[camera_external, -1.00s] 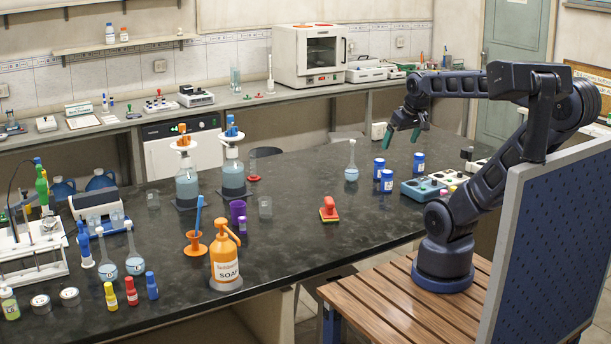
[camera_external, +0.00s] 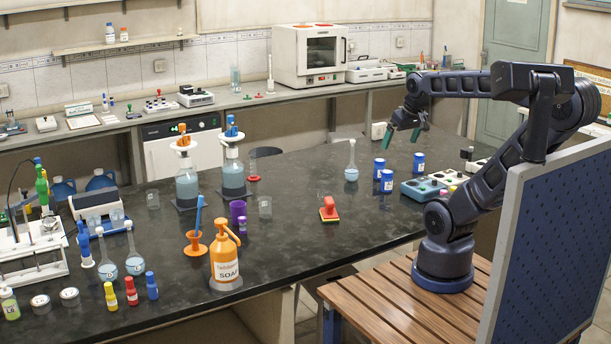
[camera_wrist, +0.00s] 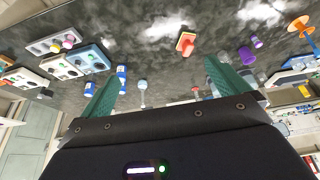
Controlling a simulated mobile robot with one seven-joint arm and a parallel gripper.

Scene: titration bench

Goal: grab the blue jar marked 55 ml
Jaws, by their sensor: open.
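Three blue jars with white labels stand upright on the dark bench, to the right of a round flask. One is at the left back (camera_external: 379,167), one just in front of it (camera_external: 387,181), and one farther right (camera_external: 419,162). The labels are too small to read, so I cannot tell which is marked 55 ml. My gripper (camera_external: 402,134) is open and empty, raised above the bench near the jars. In the wrist view its green fingers (camera_wrist: 162,75) are wide apart, and blue jars (camera_wrist: 121,72) show beside the left finger, partly hidden by it.
The round flask (camera_external: 351,174) stands close left of the jars. A red stamp-like object (camera_external: 329,210) is farther left. Bare bench lies between the stamp and the jars.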

